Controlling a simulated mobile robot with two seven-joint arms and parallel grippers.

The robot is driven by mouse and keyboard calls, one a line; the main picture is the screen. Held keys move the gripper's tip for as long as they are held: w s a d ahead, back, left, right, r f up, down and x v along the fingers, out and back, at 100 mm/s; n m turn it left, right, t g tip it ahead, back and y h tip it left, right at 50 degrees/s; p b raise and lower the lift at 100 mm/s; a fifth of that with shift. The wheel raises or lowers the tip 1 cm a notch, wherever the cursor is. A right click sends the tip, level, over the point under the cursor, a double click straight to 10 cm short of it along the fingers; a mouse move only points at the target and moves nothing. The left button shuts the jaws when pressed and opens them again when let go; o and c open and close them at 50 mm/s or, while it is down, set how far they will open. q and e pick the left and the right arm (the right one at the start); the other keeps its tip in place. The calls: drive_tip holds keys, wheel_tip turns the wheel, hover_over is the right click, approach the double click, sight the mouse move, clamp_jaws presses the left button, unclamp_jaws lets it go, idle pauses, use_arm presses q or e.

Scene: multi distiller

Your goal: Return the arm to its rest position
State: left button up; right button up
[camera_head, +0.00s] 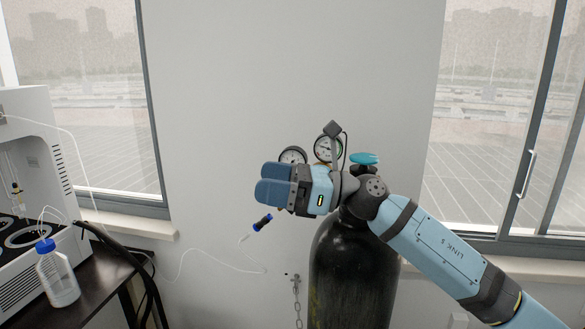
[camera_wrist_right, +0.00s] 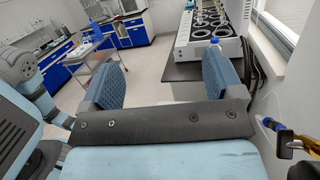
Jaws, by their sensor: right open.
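My right gripper (camera_head: 272,182) is in front of the dark gas cylinder, near the height of its gauges, with its blue fingers pointing left. In the wrist view, the two blue finger pads of the right gripper (camera_wrist_right: 165,82) stand wide apart with nothing between them. My right arm (camera_head: 430,245) reaches in from the lower right and is bent at the wrist. My left arm's gripper does not show in the head view.
The gas cylinder (camera_head: 350,275) has gauges (camera_head: 328,148) and a teal valve knob (camera_head: 364,158). A blue-black connector (camera_head: 262,222) on a thin tube is just below the gripper. A bottle (camera_head: 57,275) and white instrument (camera_head: 35,130) stand at left. Wall space between the windows is clear.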

drive_tip(key=s+d+f+n+t+h, duration=0.3)
drive_tip(key=d+f+n+t+h, duration=0.6)
drive_tip(key=f+n, duration=0.45)
drive_tip(key=s+d+f+n+t+h, duration=0.2)
drive_tip(key=d+f+n+t+h, duration=0.7)
drive_tip(key=n, duration=0.8)
drive_tip(key=s+d+f+m+g+h, duration=0.1)
drive_tip(key=s+d+f+m+g, duration=0.35)
drive_tip(key=s, duration=0.45)
drive_tip(key=s+d+f+m+g, duration=0.25)
drive_tip(key=s+f+g, duration=0.25)
drive_tip(key=s+f, duration=0.35)
drive_tip(key=s+d+f+m+g+h, duration=0.1)
drive_tip(key=s+d+f+m+g, duration=0.35)
drive_tip(key=s, duration=0.55)
drive_tip(key=w+a+f+n+t+y+p, duration=0.2)
drive_tip(key=w+a+f+t+y+p, duration=0.1)
drive_tip(key=w+a+f+t+p, duration=0.2)
wheel_tip(320, 180, down, 3)
drive_tip(key=shift+w+a+r+n+t+p, duration=0.1)
drive_tip(key=shift+w+a+n+t+p, duration=0.3)
drive_tip(key=shift+a+t+p, duration=0.6)
